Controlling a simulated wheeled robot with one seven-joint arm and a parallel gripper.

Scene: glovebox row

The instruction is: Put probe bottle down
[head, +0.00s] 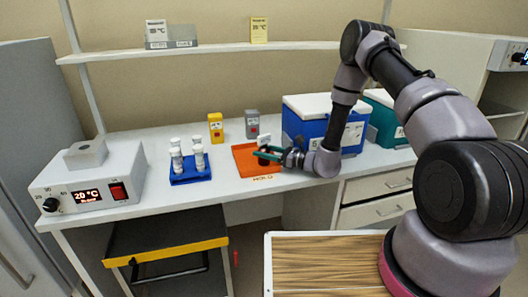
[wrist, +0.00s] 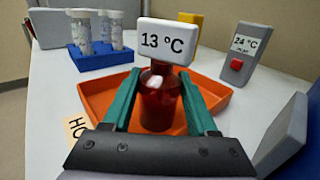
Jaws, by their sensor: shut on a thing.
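The probe bottle (wrist: 160,105) is dark red-brown, with a white head reading 13 °C. It is upright between the teal fingers of my gripper (wrist: 158,88), which is shut on it. In the head view my gripper (head: 268,153) is over the orange tray (head: 247,169), and the bottle is mostly hidden there by the fingers. The tray also shows in the wrist view (wrist: 98,98), around and behind the bottle. I cannot tell whether the bottle's base touches the tray floor.
A blue rack (head: 190,178) of white-capped vials stands left of the tray. A yellow device (head: 215,127) and a grey device (head: 252,124) stand behind. A blue cooler box (head: 305,125) is close on the right. A heater reading 20 °C (head: 90,180) is far left.

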